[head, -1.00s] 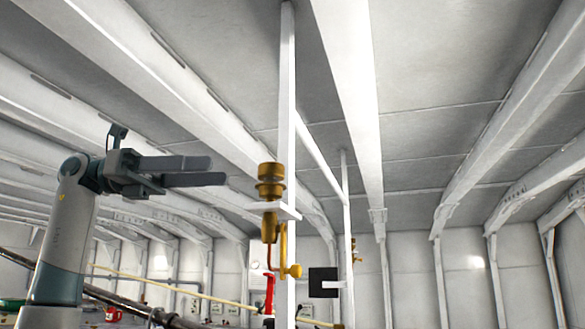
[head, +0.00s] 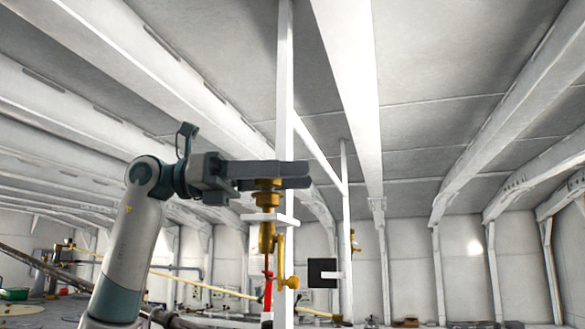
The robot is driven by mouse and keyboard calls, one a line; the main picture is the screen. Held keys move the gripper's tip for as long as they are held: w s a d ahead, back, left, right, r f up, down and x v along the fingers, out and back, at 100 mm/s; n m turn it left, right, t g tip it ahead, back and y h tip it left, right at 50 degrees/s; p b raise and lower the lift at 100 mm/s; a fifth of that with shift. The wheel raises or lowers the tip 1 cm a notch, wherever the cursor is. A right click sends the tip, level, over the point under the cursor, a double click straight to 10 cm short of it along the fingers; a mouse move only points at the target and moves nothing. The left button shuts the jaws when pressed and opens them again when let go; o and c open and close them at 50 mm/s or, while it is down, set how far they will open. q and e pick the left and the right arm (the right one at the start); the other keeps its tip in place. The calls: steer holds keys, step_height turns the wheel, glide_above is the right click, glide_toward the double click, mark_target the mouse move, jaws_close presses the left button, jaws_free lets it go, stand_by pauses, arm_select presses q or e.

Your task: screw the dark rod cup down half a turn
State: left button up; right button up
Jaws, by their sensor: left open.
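A brass-brown cup (head: 267,198) stands upright on a small white bracket (head: 270,219) fixed to a white post. I take it for the rod cup, though it looks brass rather than dark. My left gripper (head: 299,176) is open, its fingers level and pointing right, at the height of the cup's upper part. The fingers cross in front of or around the cup and hide its top. I cannot tell whether they touch it. Brass piping with a round knob (head: 292,283) hangs below the bracket. My right gripper is not in view.
The white post (head: 287,100) rises just behind the cup. A black square plate (head: 322,272) sits to the right on a white arm. A second thin post (head: 345,220) with a small brass fitting (head: 355,241) stands farther back. White ceiling beams run overhead. The right side is open.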

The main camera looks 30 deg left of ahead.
arm_select(q)
steer(key=shift+w+d, duration=0.15)
steer(key=shift+d, duration=0.05)
steer(key=shift+c, duration=0.7)
steer(key=c, duration=0.9)
steer(key=shift+c, duration=0.2)
steer(key=shift+m+g, duration=0.3)
steer(key=shift+g, duration=0.1)
steer(key=shift+s+d+r+m+g+h, duration=0.15)
steer(key=shift+s+m+g, duration=0.3)
steer(key=shift+m+g, duration=1.05)
steer(key=shift+s+a+f+m+g+h, duration=0.1)
steer(key=shift+s+m+g+h, duration=0.5)
steer(key=shift+g, duration=1.5)
steer(key=shift+s+d+r+m+g+y, duration=0.15)
steer(key=shift+s+m+g, duration=0.1)
steer(key=shift+m+g, duration=1.35)
steer(key=shift+a+f+g, duration=0.1)
steer(key=shift+g, duration=0.3)
